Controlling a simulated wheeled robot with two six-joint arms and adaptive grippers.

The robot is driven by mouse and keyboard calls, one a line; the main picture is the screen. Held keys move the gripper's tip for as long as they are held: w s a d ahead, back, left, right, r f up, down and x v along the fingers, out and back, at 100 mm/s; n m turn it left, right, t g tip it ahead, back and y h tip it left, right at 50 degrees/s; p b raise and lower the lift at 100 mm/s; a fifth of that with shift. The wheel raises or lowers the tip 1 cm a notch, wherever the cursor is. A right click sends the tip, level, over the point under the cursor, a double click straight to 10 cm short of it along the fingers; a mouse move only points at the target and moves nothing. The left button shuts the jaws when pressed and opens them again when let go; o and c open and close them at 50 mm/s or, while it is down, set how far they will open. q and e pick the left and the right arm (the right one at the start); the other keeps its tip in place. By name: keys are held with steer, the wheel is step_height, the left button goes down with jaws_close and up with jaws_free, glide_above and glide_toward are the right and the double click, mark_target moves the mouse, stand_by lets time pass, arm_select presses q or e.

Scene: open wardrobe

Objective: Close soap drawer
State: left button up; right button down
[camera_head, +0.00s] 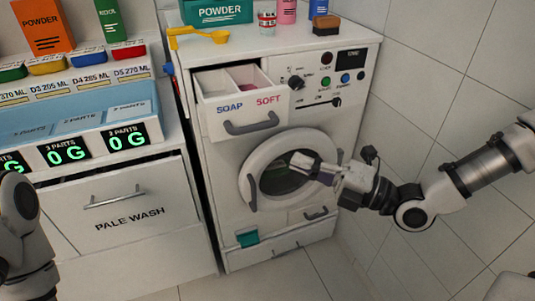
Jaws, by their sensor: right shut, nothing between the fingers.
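The soap drawer (228,115) is pulled out of the upper left front of the white washing machine (220,170). Its front is marked SOAP and SOFT and carries a grey handle (251,124). Its two open compartments show from above. My right gripper (300,161) is shut and empty in front of the round door (257,158), below and to the right of the drawer, apart from its handle. My left arm shows at the lower left edge, but its gripper is out of view.
A yellow scoop (215,38), a teal powder box (217,12) and several containers stand on the machine's top. The control panel (318,80) is right of the drawer. A counter with a PALE WASH drawer (125,208) stands left. A tiled wall is close on the right.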

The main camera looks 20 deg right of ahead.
mark_target(251, 131)
steer(key=w+a, duration=0.1)
steer(key=w, duration=0.1)
steer(key=w+a+r, duration=0.1)
steer(key=w, duration=0.2)
steer(key=w+a, duration=0.2)
steer(key=w, duration=0.1)
steer(key=shift+a+r, duration=0.1)
steer(key=shift+r, duration=0.15)
arm_select(q)
steer(key=shift+f, duration=0.75)
steer(key=shift+f, duration=0.1)
